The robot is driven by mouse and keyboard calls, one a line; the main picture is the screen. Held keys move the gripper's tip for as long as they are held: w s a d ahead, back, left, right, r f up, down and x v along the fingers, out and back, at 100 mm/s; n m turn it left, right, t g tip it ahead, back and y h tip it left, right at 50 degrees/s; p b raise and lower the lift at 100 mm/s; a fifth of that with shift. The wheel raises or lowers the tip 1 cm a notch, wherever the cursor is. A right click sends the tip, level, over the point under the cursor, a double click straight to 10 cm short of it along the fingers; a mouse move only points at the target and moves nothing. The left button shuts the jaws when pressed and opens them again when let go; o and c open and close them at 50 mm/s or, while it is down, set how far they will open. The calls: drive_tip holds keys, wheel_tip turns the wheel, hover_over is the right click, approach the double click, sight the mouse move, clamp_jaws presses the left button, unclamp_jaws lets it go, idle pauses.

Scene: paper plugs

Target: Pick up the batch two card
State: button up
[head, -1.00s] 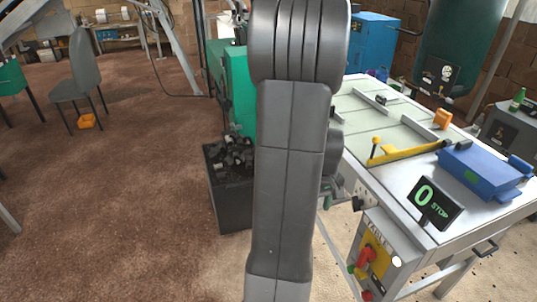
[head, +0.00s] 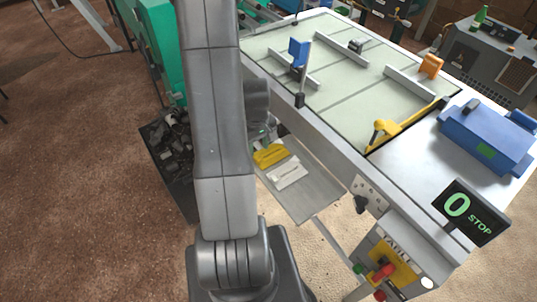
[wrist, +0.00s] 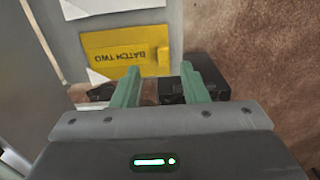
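The yellow batch two card (wrist: 120,54) lies on a grey shelf surface in the wrist view, its "BATCH TWO" lettering upside down. In the head view, yellow (head: 270,155) shows on the low grey shelf (head: 318,195) beside the table, just right of my arm. My gripper (wrist: 160,68) is open, with two green fingers apart and nothing between them. In the wrist view the fingertips overlap the lower right part of the card's surroundings; I cannot tell the height gap. My gripper is not clearly visible in the head view.
A white card (head: 287,173) lies beside the yellow on the shelf. The table (head: 340,105) above carries rails, a yellow lever (head: 400,127) and a blue box (head: 487,136). A black bin (head: 172,160) of dark scraps stands left of my arm. A stop display (head: 468,212) stands in front.

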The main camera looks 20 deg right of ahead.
sight(257, 158)
drive_tip(key=f, duration=0.1)
drive_tip(key=f+p, duration=0.1)
drive_tip(key=f, duration=0.1)
drive_tip(key=shift+s+a, duration=0.2)
drive_tip(key=shift+f, duration=0.75)
drive_tip(key=shift+w, duration=0.1)
drive_tip(key=shift+c, duration=0.4)
clamp_jaws()
